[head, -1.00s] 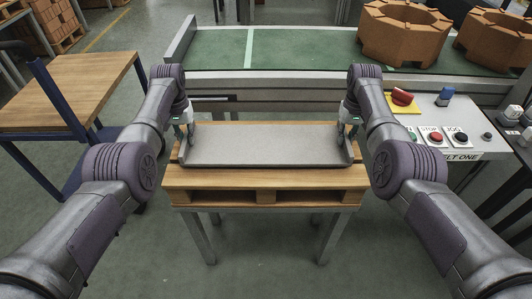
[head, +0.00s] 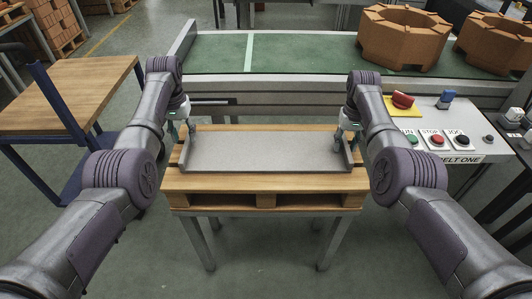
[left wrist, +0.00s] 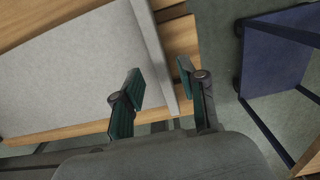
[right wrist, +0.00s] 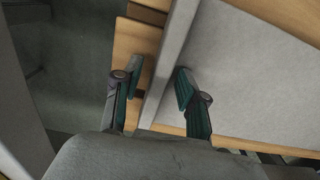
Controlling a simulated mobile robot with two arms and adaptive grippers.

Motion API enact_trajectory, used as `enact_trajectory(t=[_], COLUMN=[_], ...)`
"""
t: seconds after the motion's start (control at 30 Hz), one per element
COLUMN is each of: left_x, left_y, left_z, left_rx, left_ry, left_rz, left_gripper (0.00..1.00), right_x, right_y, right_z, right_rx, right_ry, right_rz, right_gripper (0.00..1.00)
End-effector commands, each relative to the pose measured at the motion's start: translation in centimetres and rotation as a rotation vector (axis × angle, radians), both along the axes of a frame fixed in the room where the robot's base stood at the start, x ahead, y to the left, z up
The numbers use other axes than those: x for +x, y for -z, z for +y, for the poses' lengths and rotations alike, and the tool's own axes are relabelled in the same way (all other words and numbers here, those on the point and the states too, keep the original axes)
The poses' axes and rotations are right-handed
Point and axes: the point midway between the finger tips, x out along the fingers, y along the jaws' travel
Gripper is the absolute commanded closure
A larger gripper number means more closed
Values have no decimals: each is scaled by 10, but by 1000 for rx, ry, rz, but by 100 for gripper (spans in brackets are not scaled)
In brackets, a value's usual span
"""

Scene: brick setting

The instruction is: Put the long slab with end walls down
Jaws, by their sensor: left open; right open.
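The long grey slab with end walls (head: 265,153) lies flat on the wooden pallet (head: 265,183), its raised end walls at left and right. My left gripper (head: 184,133) is open at the left end wall. In the left wrist view, the fingers of the left gripper (left wrist: 160,72) stand apart on either side of the left end wall (left wrist: 152,42). My right gripper (head: 346,135) is open at the right end wall. In the right wrist view, the fingers of the right gripper (right wrist: 153,76) stand apart on either side of the right end wall (right wrist: 173,55).
The pallet rests on a metal-legged stand (head: 207,240). A green conveyor belt (head: 300,52) runs behind, bearing brown brick rings (head: 402,37). A control panel (head: 432,125) with buttons stands at right. A wooden-topped table (head: 65,95) with a blue frame stands at left.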

Motion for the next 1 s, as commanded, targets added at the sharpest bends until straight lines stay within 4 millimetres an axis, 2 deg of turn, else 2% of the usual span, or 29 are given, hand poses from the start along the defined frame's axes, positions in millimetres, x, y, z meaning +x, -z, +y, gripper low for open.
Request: enact_trajectory(t=[0.1, 0.3, 0.43, 0.57, 0.67, 1.0], left_x=[1, 1, 0, 0, 0, 0], left_y=[-29, -64, -77, -81, -81, -81], left_z=[0, 0, 0, 0, 0, 0], left_rx=[0, -1, -1, 0, 0, 0], left_ry=[1, 1, 1, 1, 1, 1], left_rz=[-5, -3, -1, 1, 1, 0], left_gripper=[59, 59, 59, 59, 59, 59], right_x=[0, 0, 0, 1, 1, 1], right_y=[0, 0, 0, -6, -20, -91], right_z=[0, 0, 0, 0, 0, 0], right_rx=[0, 0, 0, 0, 0, 0], right_ry=[0, 0, 0, 0, 0, -1], right_rz=[0, 0, 0, -3, -5, -5], right_gripper=[59, 59, 59, 59, 59, 59])
